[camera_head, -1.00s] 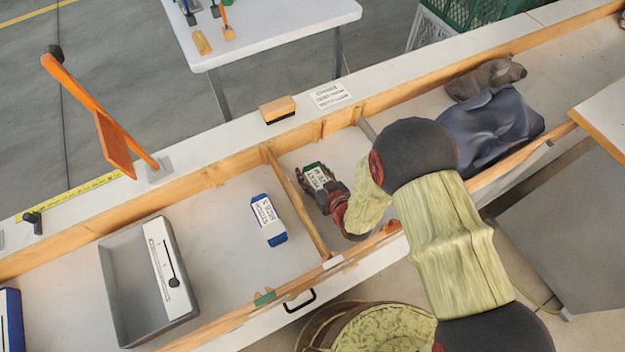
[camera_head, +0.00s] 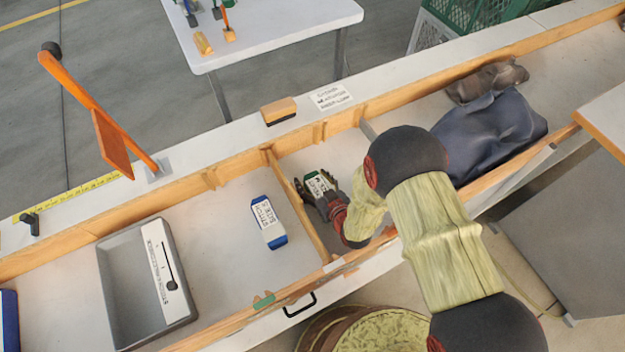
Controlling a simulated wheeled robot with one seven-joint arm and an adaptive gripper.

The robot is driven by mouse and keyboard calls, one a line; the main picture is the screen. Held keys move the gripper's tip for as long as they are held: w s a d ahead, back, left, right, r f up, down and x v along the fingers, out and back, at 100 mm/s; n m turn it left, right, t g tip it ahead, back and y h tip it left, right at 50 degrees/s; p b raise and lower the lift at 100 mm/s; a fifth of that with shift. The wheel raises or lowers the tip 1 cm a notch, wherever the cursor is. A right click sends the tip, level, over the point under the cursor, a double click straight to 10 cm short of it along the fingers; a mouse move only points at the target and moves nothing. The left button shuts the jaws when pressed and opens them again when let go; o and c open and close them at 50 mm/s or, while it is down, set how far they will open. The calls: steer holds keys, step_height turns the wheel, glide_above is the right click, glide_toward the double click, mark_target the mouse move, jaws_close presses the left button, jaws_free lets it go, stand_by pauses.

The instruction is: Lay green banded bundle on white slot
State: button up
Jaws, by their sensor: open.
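The green banded bundle (camera_head: 320,183), with a white printed label, is in the compartment just right of the wooden divider (camera_head: 298,205). My gripper (camera_head: 317,187) is open, with its dark fingers around or right beside the bundle. It partly hides the bundle, and I cannot tell whether they touch. A white tag (camera_head: 333,264) is on the front rail by the divider's near end. A green tag (camera_head: 263,300) is farther left on that rail. My forearm hides part of the compartment floor.
A blue-ended bundle (camera_head: 269,222) lies left of the divider. A grey tray (camera_head: 120,295) with a white gauge card stands farther left. Dark cloth bags (camera_head: 490,135) lie to the right. An orange lever (camera_head: 95,105) rises at the back left. Floor around the blue-ended bundle is clear.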

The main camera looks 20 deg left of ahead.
steer(key=shift+r, duration=0.1)
steer(key=shift+s+d+r, duration=0.1)
steer(key=shift+d+r, duration=0.05)
steer(key=p+v, duration=0.2)
steer(key=v, duration=0.5)
steer(key=shift+s, duration=0.1)
